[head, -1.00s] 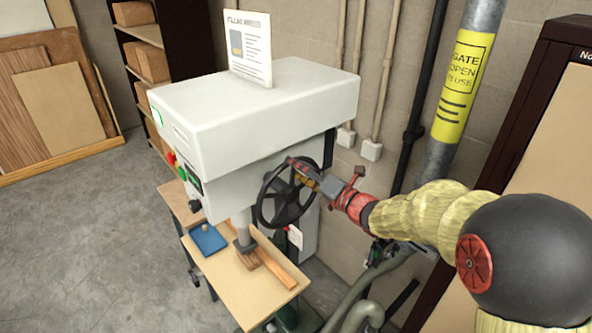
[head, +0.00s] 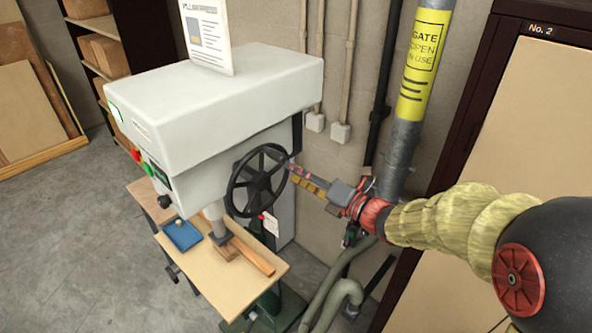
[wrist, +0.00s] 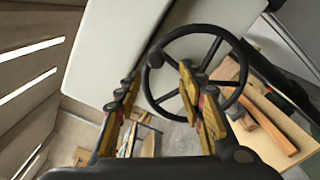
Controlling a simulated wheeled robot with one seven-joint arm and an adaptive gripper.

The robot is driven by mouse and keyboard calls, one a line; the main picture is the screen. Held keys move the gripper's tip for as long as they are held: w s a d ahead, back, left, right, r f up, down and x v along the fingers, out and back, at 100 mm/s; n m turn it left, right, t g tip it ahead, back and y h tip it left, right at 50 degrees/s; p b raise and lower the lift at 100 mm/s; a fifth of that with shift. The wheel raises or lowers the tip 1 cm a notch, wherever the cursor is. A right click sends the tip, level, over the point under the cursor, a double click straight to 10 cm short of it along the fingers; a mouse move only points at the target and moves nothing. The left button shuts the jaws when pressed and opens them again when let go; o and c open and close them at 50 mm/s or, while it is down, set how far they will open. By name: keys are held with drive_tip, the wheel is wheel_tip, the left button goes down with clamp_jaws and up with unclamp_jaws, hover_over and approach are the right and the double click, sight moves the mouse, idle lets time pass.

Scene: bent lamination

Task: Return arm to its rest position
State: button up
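My gripper (head: 296,174) is at the right side of the black handwheel (head: 233,193) on the grey press machine (head: 220,95). In the wrist view its two yellow-and-black fingers (wrist: 157,85) stand well apart with nothing held between them. The handwheel also shows in the wrist view (wrist: 188,33), beyond the fingers and partly hidden by the right one. I cannot tell whether a fingertip touches the rim. My arm (head: 440,220), in a ribbed yellow sleeve, reaches in from the right.
The machine's wooden table (head: 215,290) holds a blue tray (head: 181,235) and wood strips (head: 250,258). A grey duct (head: 405,140) with a yellow label, a hose (head: 335,290) and a dark-framed cabinet (head: 530,120) stand close around the arm. Open floor (head: 60,240) lies at left.

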drive_tip(key=shift+s+d, duration=0.1)
drive_tip(key=shift+d, duration=0.05)
drive_tip(key=s+f+n+g+h+b, duration=0.4)
drive_tip(key=s+f+n+g, duration=0.6)
drive_tip(key=s+f+n, duration=0.9)
drive_tip(key=s+d+f+n+t+h+b, duration=0.1)
drive_tip(key=s+d+f+n+h+b, duration=0.3)
drive_tip(key=b, duration=0.9)
drive_tip(key=s+d+f+n+t+h+b, duration=0.2)
drive_tip(key=s+d+f+n+h+b, duration=0.3)
drive_tip(key=s+d+f+n+b, duration=0.3)
drive_tip(key=d+f+n+b, duration=0.3)
drive_tip(key=d+n+b, duration=0.2)
drive_tip(key=n+b, duration=0.1)
drive_tip(key=shift+s+d+n+t, duration=0.3)
drive_tip(key=shift+s, duration=0.1)
